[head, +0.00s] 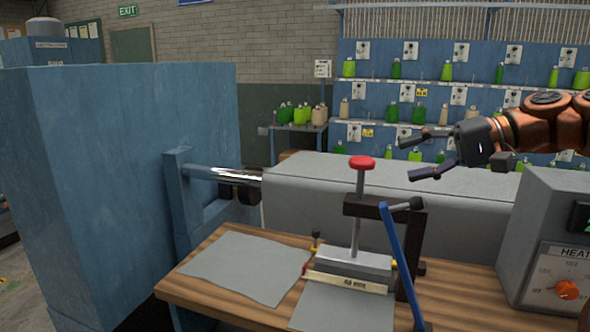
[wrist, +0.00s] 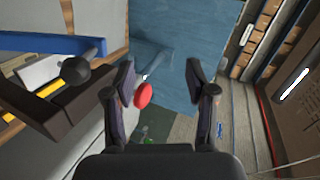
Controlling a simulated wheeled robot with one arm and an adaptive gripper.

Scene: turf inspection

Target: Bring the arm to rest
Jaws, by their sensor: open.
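My gripper (head: 424,157) is at the right in the head view, above the long grey block, with its two dark fingers spread apart and pointing left. My orange and black arm comes in from the right edge. In the wrist view my gripper (wrist: 163,110) is also open, with nothing held between the fingers. The red knob (head: 362,163) of the bench press stands to the left of my fingers in the head view, apart from them. In the wrist view the red knob (wrist: 143,96) shows between the fingers, farther off.
A wooden bench (head: 215,290) carries a grey sheet (head: 240,266), the press with its blue lever (head: 398,262), and a heater box (head: 545,245) at the right. A large blue cabinet (head: 130,180) stands at the left. Shelves of green bottles (head: 446,72) line the back.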

